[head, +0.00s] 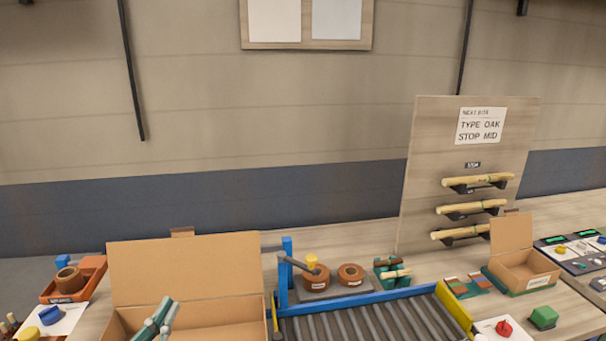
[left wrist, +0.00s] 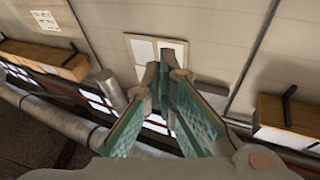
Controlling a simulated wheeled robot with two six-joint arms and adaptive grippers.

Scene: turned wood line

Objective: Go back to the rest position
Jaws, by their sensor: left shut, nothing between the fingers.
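My left gripper (head: 160,322) shows at the bottom of the head view, in front of the large open cardboard box (head: 184,272). Its teal fingers are shut with nothing held. In the left wrist view the fingers (left wrist: 165,78) point up toward the wall, with no object between them. My right gripper is not in view.
A roller conveyor (head: 365,318) runs right of the box. Brown rolls (head: 351,274) stand behind it. A board with wooden rods (head: 478,180) and a sign reading "TYPE OAK STOP MID" (head: 481,126) rises at right. A smaller box (head: 525,270) and an orange tray (head: 88,270) flank the table.

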